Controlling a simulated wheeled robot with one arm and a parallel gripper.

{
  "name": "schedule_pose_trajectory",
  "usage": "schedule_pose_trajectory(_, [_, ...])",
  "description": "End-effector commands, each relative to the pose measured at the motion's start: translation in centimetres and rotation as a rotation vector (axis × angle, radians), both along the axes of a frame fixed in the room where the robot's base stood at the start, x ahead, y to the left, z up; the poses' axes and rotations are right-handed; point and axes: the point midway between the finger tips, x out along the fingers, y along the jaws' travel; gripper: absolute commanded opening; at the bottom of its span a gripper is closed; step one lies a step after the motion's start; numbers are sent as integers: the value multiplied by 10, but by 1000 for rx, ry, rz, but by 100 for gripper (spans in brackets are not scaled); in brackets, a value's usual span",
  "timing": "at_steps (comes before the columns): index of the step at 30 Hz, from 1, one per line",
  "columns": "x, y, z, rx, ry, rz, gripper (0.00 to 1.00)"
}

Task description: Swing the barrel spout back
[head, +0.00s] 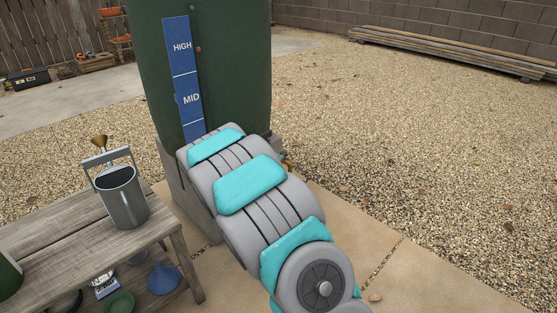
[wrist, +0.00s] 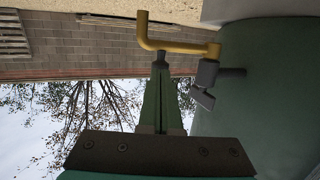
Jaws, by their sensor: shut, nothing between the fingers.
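The green barrel (head: 228,70) stands upright in the head view, with a blue level strip (head: 183,78) marked HIGH and MID. Its wall (wrist: 265,110) fills the right of the wrist view. The brass spout (wrist: 180,46) runs sideways from a grey tap (wrist: 205,78) on the barrel, its bent end at the left. My gripper (wrist: 161,58) has its fingers together and empty. Their tips are right at the spout's long run; I cannot tell whether they touch. In the head view my arm hides the gripper, the tap and most or all of the spout.
A wooden bench (head: 62,238) at the left holds a grey watering can (head: 122,196). A blue funnel (head: 163,278) and a green dish (head: 118,303) are on its lower level. The barrel stands on grey blocks (head: 180,185). Open gravel (head: 430,150) lies to the right.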

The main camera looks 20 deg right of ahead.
Motion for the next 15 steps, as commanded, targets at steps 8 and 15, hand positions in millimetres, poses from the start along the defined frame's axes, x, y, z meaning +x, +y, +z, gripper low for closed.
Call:
schedule_pose_trajectory(8, [5, -6, -2, 1, 2, 1, 0])
schedule_pose_trajectory(15, [5, -6, -2, 1, 2, 1, 0])
